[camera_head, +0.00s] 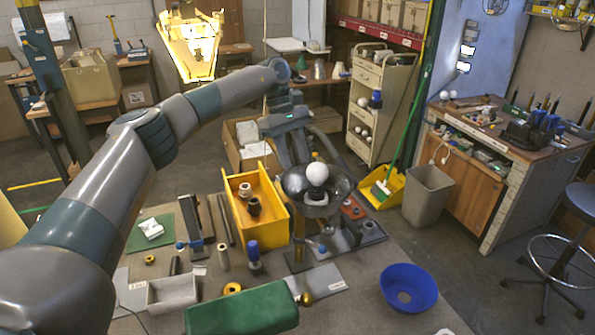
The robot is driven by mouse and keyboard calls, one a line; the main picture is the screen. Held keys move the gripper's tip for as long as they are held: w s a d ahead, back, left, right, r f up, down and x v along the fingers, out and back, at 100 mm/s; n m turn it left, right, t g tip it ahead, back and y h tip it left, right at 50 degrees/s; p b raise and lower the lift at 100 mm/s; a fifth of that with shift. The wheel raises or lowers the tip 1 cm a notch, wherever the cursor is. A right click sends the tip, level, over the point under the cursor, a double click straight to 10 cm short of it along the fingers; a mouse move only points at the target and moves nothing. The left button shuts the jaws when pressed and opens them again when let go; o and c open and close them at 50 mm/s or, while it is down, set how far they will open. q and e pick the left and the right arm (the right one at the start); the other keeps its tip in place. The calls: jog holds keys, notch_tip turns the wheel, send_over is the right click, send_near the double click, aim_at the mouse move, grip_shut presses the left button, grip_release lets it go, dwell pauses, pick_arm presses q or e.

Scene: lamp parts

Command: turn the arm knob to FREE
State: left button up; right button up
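A lamp with a dark bowl-shaped shade (294,184) and a round white bulb (317,174) stands upturned at the back of the table. Its post goes down to the tabletop among small parts. My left gripper (295,154) reaches in from the left and points down just behind the shade. Its fingertips are partly hidden by the shade, so I cannot tell whether they touch anything. The arm knob and any FREE marking are too small or hidden to make out. My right gripper is not in view.
A yellow bin (275,232) with dark rings stands left of the lamp. A blue bowl (408,288) lies at the right front. A green padded object (242,311) and a grey tray (172,294) are at the front. Upright blue-topped parts (254,260) stand between.

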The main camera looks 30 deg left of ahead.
pick_arm(q)
jog(key=shift+s+f+n+t+h+b, duration=0.15)
jog(key=shift+n+t+h+b, duration=0.2)
jog(key=shift+n+b, duration=0.7)
jog(key=shift+n, duration=0.45)
jog(key=shift+r, duration=0.2)
jog(key=o, duration=1.1)
